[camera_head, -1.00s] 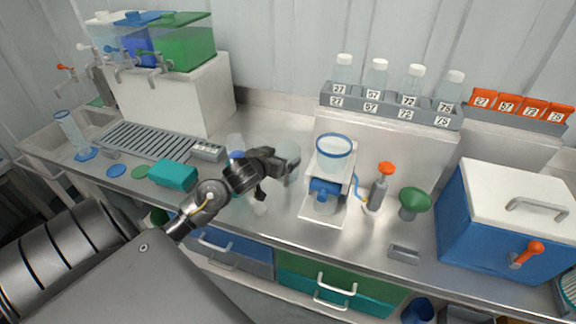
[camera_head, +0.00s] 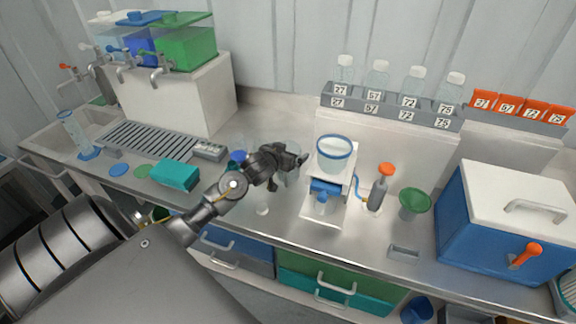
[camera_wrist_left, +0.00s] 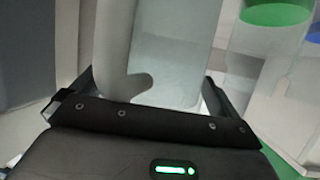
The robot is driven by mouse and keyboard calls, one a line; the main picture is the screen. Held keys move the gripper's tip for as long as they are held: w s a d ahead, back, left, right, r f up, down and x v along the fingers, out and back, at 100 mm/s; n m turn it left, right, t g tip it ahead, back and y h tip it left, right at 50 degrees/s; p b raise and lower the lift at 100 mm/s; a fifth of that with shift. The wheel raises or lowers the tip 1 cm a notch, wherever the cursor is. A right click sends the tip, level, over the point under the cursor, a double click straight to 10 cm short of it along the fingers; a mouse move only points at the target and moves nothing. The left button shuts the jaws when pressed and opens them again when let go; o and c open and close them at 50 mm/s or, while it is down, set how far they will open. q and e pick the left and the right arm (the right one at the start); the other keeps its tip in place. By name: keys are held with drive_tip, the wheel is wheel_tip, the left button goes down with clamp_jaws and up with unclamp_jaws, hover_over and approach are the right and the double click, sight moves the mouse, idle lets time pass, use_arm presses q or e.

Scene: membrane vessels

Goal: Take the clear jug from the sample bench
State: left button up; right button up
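The clear jug (camera_wrist_left: 178,50) stands close in front of my left gripper in the left wrist view, its pale handle toward the left. In the head view the jug (camera_head: 291,175) is on the steel bench, largely hidden behind the gripper and hard to make out. My left gripper (camera_head: 288,172) is at the jug. Its fingers (camera_wrist_left: 150,90) are spread, one on each side of the jug's handle and body, with no clear grip on it. My right gripper is not in view.
A white stand with a blue-rimmed clear vessel (camera_head: 334,153) is just right of the gripper. A teal box (camera_head: 174,175) lies to the left. An orange-topped bottle (camera_head: 380,188), green funnel (camera_head: 414,203) and blue cooler (camera_head: 497,222) stand farther right. Labelled bottles line the rear rack (camera_head: 390,110).

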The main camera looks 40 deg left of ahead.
use_arm(q)
drive_tip(key=c, duration=1.3)
drive_tip(key=shift+r, duration=0.3)
wheel_tip(320, 180, up, 2)
drive_tip(key=shift+r+b, duration=0.25)
drive_tip(key=shift+b, duration=0.15)
drive_tip(key=s+d+r+p, duration=0.1)
drive_tip(key=s+r, duration=0.2)
drive_tip(key=s, duration=0.1)
drive_tip(key=s+d+r+p, duration=0.2)
drive_tip(key=s+r, duration=0.1)
drive_tip(key=s, duration=0.1)
drive_tip(key=s+d+r+p, duration=0.1)
drive_tip(key=s+r, duration=0.3)
drive_tip(key=s, duration=0.1)
drive_tip(key=shift+s+d, duration=0.1)
drive_tip(key=shift+d, duration=0.2)
